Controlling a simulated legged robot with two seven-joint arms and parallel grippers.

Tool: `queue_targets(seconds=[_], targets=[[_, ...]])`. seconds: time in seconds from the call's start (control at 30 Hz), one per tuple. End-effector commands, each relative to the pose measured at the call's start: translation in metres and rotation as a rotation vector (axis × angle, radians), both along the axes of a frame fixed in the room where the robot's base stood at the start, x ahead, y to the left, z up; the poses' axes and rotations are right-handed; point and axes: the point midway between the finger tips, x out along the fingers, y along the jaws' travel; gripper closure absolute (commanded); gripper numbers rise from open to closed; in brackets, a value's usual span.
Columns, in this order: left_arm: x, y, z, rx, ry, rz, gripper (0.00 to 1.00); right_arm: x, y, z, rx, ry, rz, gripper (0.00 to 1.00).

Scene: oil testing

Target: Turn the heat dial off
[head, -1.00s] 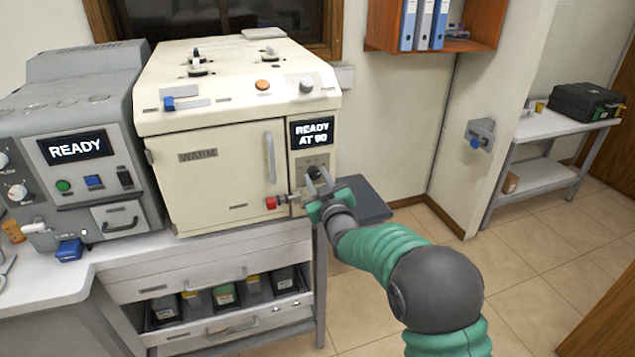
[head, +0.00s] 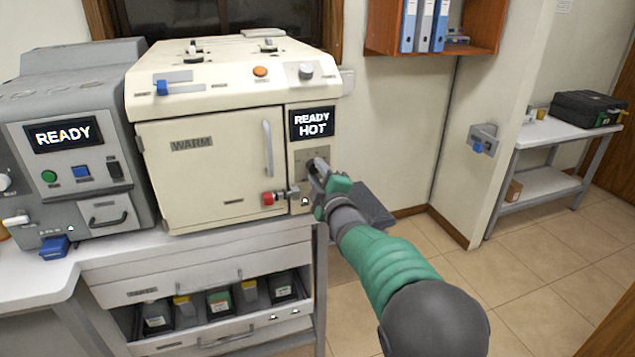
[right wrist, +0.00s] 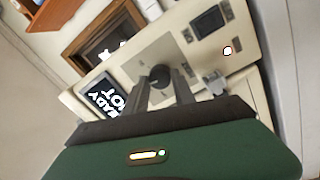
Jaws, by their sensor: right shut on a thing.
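The cream oven labelled WARM (head: 205,180) has a small panel at its right with a display (head: 312,123) reading READY HOT. Below the display is the dark heat dial (head: 311,166), partly hidden by my gripper. It shows better as a round black knob in the right wrist view (right wrist: 160,76). My right gripper (head: 319,174) is at the panel, shut on the dial, with a finger on each side of it in the wrist view (right wrist: 164,84). Which way the dial points I cannot tell. My left gripper is not in view.
A grey machine (head: 75,135) reading READY stands left. An open drawer (head: 222,327) with several bottles is below.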

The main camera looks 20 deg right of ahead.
Motion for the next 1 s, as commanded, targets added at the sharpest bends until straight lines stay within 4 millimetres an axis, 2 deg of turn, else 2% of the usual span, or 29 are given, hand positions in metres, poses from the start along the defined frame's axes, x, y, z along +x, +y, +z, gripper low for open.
queue_targets(seconds=[0.03, 1.0], targets=[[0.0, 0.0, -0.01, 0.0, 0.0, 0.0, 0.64, 0.0, 0.002, -0.009, -0.045, 0.006, 0.003, 1.0], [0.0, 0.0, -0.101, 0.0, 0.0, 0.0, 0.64, 0.001, 0.001, -0.015, -0.962, -0.019, 0.007, 1.0]])
